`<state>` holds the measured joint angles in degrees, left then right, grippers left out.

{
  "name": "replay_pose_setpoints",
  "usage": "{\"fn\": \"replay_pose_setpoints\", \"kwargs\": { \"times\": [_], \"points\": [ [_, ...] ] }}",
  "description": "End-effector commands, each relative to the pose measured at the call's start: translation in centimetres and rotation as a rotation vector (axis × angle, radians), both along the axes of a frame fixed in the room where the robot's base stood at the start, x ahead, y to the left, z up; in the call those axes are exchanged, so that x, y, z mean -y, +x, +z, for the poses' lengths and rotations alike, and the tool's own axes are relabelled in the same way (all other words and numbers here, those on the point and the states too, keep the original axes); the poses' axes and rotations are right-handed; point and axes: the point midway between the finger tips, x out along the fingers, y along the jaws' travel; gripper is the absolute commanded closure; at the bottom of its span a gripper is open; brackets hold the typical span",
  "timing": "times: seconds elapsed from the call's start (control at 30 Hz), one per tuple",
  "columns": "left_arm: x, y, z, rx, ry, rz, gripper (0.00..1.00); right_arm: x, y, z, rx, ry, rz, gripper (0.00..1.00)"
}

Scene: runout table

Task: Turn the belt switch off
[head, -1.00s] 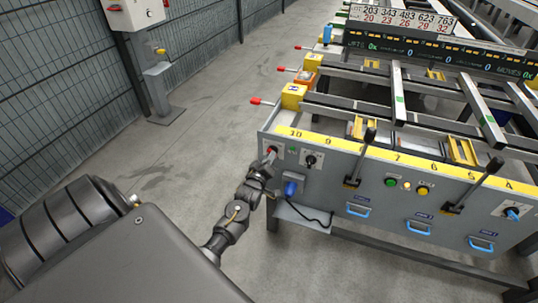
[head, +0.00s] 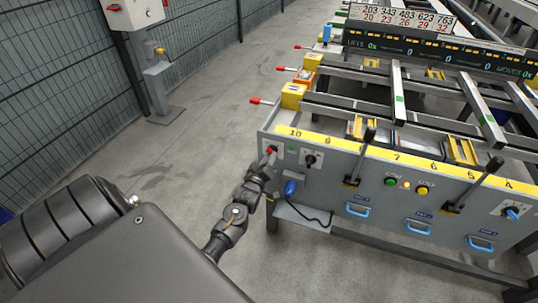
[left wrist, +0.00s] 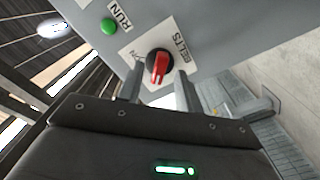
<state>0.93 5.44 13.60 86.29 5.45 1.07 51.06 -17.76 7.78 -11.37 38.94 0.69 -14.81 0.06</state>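The belt switch (left wrist: 158,67) is a red-handled rotary knob on a dark round base, on a white plate marked BELTS. A partly visible word, seemingly ON, is at the plate's left in the left wrist view. In the head view the switch (head: 271,149) is a small red spot at the left end of the grey panel. My left gripper (left wrist: 158,88) is open, one finger on each side of the red handle. Whether the fingers touch the knob is unclear. In the head view my left gripper (head: 268,161) is right at the switch. My right gripper is out of view.
A green RUN light (left wrist: 109,26) is beside the switch. A black selector knob (head: 311,160) is to its right, with a blue plug (head: 290,188) and cable below. Black levers (head: 360,158) stick out farther right.

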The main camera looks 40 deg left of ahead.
Motion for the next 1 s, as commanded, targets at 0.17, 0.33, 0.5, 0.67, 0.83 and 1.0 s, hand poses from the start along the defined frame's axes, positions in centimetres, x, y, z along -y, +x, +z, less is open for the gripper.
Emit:
{"fn": "replay_pose_setpoints", "kwargs": {
  "times": [0.17,0.33,0.5,0.67,0.83,1.0],
  "points": [
    [1.2,-3.4,-0.1,-0.002,-0.002,0.001,0.65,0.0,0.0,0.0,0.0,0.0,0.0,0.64],
    [2.3,-6.4,-0.1,-0.001,0.0,0.0,0.65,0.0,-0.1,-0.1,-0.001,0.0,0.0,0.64],
    [3.0,-8.4,-0.1,-0.001,-0.001,0.0,0.65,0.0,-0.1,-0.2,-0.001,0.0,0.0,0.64],
    [3.2,-9.1,0.0,0.0,-0.001,0.0,0.65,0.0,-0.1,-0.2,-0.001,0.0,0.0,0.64],
    [3.2,-9.1,0.0,0.0,-0.001,0.0,0.65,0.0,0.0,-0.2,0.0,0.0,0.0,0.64],
    [3.2,-9.1,0.0,0.0,-0.001,0.0,0.65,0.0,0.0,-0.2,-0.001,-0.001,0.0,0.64]
  ]
}}
